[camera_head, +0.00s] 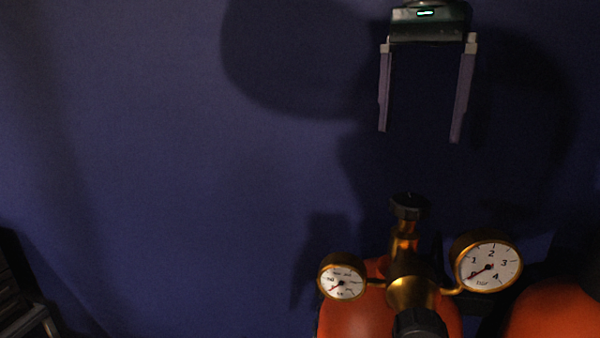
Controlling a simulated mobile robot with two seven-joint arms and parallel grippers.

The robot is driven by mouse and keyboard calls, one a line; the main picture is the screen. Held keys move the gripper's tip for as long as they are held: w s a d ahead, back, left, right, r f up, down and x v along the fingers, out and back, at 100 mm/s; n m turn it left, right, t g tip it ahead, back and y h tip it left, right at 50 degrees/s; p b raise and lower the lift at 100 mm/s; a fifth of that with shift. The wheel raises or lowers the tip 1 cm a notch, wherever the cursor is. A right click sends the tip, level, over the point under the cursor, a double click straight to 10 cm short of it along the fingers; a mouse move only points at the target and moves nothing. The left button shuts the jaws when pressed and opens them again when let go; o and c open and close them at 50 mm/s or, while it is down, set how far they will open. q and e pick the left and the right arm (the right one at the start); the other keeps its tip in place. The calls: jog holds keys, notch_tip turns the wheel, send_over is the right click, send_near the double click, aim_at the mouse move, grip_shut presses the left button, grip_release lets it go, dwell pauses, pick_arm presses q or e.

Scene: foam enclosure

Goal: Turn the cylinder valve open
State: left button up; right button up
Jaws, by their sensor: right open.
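An orange gas cylinder (362,318) stands upright at the bottom of the head view, cut off by the lower edge. On it sits a brass regulator (408,290) with two round white gauges, a small one (342,283) at left and a larger one (488,267) at right. A black knob (409,206) tops the upright brass stem, and another black knob (420,323) faces forward below. My right gripper (419,136) is open and empty, fingers pointing down, above the top knob and apart from it. My left gripper is not clearly seen.
A second orange cylinder (556,312) stands at the lower right, partly cut off. A dark blue wall (180,170) fills the background with shadows on it. A dark object (22,290) shows at the lower left edge. The space left of the cylinder looks clear.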

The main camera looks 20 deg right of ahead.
aim_at(411, 200)
jog(key=f+p, duration=0.1)
jog(key=f, duration=0.2)
jog(key=f+p, duration=0.1)
jog(key=f, duration=0.2)
jog(key=f+p, duration=0.2)
jog(key=shift+s+f, duration=0.3)
jog(key=shift+f, duration=0.65)
jog(key=shift+c, duration=0.3)
jog(key=c, duration=1.3)
